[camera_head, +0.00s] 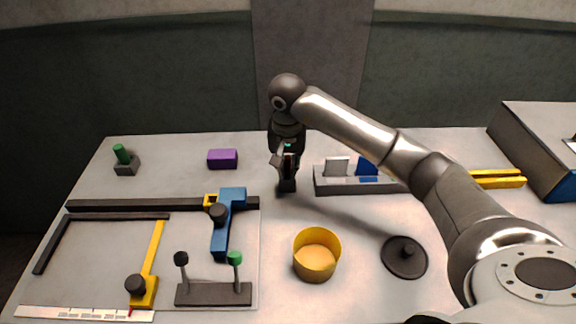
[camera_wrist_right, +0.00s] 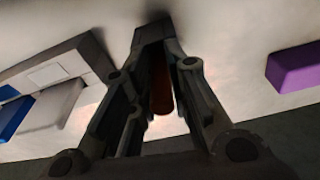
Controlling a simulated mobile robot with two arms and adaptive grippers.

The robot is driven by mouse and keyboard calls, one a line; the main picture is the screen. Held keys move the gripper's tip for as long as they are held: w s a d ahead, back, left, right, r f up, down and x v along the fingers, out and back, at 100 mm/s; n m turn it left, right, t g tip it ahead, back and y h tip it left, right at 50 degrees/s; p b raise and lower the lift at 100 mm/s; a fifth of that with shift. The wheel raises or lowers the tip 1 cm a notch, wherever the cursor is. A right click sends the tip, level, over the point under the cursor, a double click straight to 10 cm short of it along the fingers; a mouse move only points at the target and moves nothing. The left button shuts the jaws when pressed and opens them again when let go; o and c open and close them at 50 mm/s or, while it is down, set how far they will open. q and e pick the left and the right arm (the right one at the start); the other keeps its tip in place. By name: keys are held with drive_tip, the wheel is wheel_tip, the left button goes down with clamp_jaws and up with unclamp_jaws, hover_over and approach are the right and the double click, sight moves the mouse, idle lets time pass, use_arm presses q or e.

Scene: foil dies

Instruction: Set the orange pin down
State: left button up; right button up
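My right gripper (camera_head: 287,172) points down at the back middle of the table. In the right wrist view its fingers (camera_wrist_right: 158,62) come together around the orange pin (camera_wrist_right: 161,90), which looks dark brownish-orange in shadow and lies lengthwise between them. The fingers look shut on it. The pin's far end is hidden by the fingertips. A small dark block (camera_head: 287,185) shows right under the fingertips. I cannot tell whether the pin touches it. My left gripper is not in view.
A purple block (camera_head: 222,159) and a green pin in a grey block (camera_head: 126,166) stand to the left. A grey rack (camera_head: 350,186) is close on the right. In front are a blue clamp (camera_head: 221,238), a yellow cup (camera_head: 317,262) and a dark lidded disc (camera_head: 404,260).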

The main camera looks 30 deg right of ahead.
drive_tip(key=shift+o, duration=1)
drive_tip(key=shift+s+a+f, duration=0.15)
drive_tip(key=shift+s+f, duration=0.15)
drive_tip(key=shift+f, duration=0.4)
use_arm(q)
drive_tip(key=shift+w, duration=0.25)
use_arm(e)
drive_tip(key=shift+w+r+p, duration=0.15)
drive_tip(key=shift+r+p, duration=0.25)
drive_tip(key=shift+p, duration=0.1)
use_arm(q)
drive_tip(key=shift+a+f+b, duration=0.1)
drive_tip(key=shift+b, duration=0.45)
use_arm(e)
wheel_tip(320, 180, up, 13)
drive_tip(key=shift+s+a+f, duration=0.15)
drive_tip(key=shift+s+a, duration=0.15)
drive_tip(key=shift+s, duration=0.15)
